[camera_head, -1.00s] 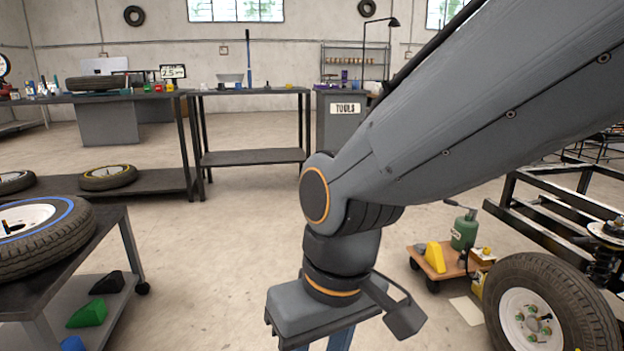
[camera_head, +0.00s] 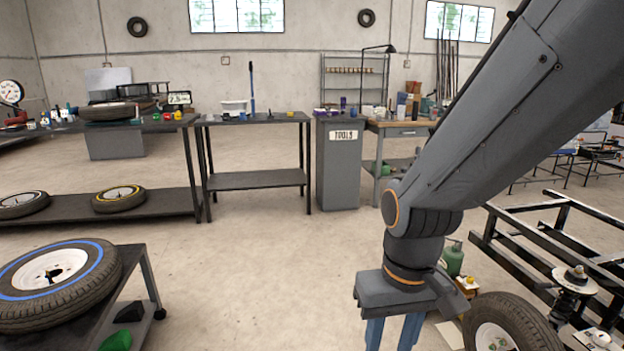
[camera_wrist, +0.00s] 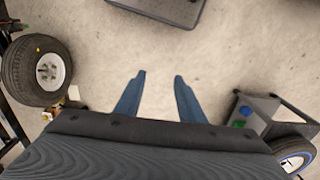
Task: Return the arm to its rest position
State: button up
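My gripper (camera_head: 393,335) hangs from my grey arm at the lower right of the head view, pointing down. Its two blue fingers stand apart with only bare floor showing between them. In the wrist view the fingers (camera_wrist: 160,76) are also apart and empty. The gripper is held over open floor, touching nothing that I can see. The lower ends of the fingers are cut off by the head view's bottom edge.
A trolley (camera_head: 153,285) with a blue-striped tyre (camera_head: 98,280) stands at left. A chassis frame (camera_head: 555,255) and a mounted wheel (camera_head: 510,315) are at right, partly behind my arm. Benches and a tools cabinet (camera_head: 340,175) line the back. The middle floor is clear.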

jog(key=s+d+r+m+p, duration=0.1)
jog(key=s+d+r+p, duration=0.1)
jog(key=d+r+p, duration=0.5)
jog(key=r+p, duration=0.1)
jog(key=p, duration=0.2)
jog(key=shift+r+m+h, duration=0.3)
jog(key=shift+m, duration=0.1)
jog(key=shift+c, duration=0.6)
jog(key=shift+d, duration=0.2)
